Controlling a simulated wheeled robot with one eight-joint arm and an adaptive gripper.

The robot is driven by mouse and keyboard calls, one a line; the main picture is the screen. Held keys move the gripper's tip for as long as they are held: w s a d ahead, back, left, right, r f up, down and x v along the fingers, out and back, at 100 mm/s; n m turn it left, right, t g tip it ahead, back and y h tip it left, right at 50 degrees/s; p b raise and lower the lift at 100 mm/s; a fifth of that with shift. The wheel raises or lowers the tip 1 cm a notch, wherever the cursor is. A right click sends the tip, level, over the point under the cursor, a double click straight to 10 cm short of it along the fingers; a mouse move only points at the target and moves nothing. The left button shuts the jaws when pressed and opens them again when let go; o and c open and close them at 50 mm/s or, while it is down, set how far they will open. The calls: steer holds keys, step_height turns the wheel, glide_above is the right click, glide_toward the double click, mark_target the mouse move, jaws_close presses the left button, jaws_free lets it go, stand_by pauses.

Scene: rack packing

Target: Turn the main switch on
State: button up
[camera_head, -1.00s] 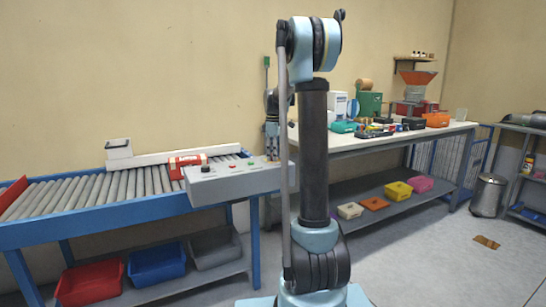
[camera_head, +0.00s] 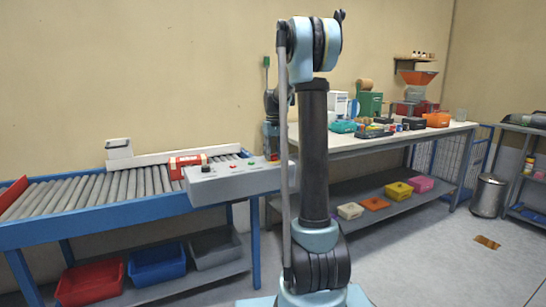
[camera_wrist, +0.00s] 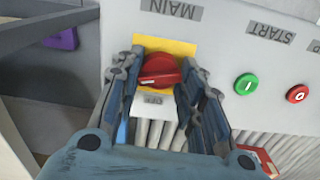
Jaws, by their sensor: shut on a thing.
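The main switch is a red rotary knob (camera_wrist: 160,71) on a yellow plate (camera_wrist: 178,47), below an upside-down MAIN label (camera_wrist: 172,9) in the wrist view. An OFF label (camera_wrist: 153,99) shows on the knob's near side. My gripper (camera_wrist: 162,78) has one finger on each side of the knob and is shut on it. The fingers hide part of the plate. In the head view my gripper (camera_head: 271,150) is at the right end of the grey control box (camera_head: 228,185), where it and my arm hide the knob.
A green button (camera_wrist: 246,84) and a red button (camera_wrist: 298,95) sit right of the knob in the wrist view. The roller conveyor (camera_head: 110,190) carries a red item (camera_head: 187,165). A cluttered workbench (camera_head: 350,146) stands to the right.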

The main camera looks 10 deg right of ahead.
steer(key=shift+d+m, duration=0.1)
steer(key=shift+m, duration=1.8)
steer(key=o, duration=1)
steer(key=shift+o, duration=0.2)
step_height(320, 180, up, 12)
